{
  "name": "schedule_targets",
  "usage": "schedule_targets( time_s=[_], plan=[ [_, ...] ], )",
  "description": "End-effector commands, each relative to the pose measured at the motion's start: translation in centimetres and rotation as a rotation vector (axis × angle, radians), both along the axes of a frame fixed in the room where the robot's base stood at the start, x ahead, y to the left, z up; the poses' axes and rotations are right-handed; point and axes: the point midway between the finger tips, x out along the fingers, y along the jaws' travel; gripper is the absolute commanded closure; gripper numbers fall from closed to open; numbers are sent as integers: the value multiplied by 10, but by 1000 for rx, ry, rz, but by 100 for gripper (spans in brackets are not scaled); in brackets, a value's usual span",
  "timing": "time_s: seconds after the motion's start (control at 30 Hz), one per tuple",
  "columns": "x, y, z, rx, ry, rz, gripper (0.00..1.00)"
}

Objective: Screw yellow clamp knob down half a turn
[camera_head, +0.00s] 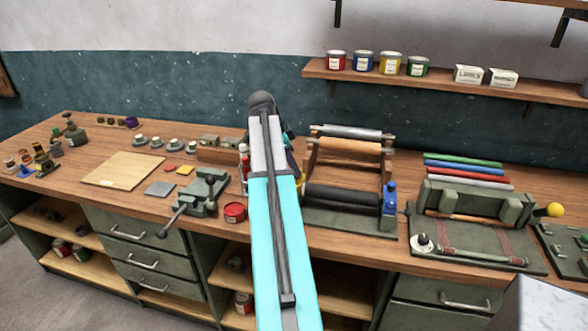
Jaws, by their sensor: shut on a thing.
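A round yellow knob (554,210) sits on the end of a short lever at the right side of a green press (470,215). It stands well to the right of my arm. I cannot tell whether it is the clamp knob. A green vise-like clamp (205,190) with a long dark handle stands left of my arm; no yellow knob shows on it.
The wooden workbench (100,205) is crowded. A pale board (123,170) lies further left. A shelf (440,88) with tins hangs above.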

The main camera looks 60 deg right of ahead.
Motion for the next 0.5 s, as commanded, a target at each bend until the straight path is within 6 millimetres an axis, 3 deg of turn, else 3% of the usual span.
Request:
schedule_targets(
  time_s=[0.5],
  plan=[
    [1, -1, 0, 0, -1, -74, 100]
  ],
)
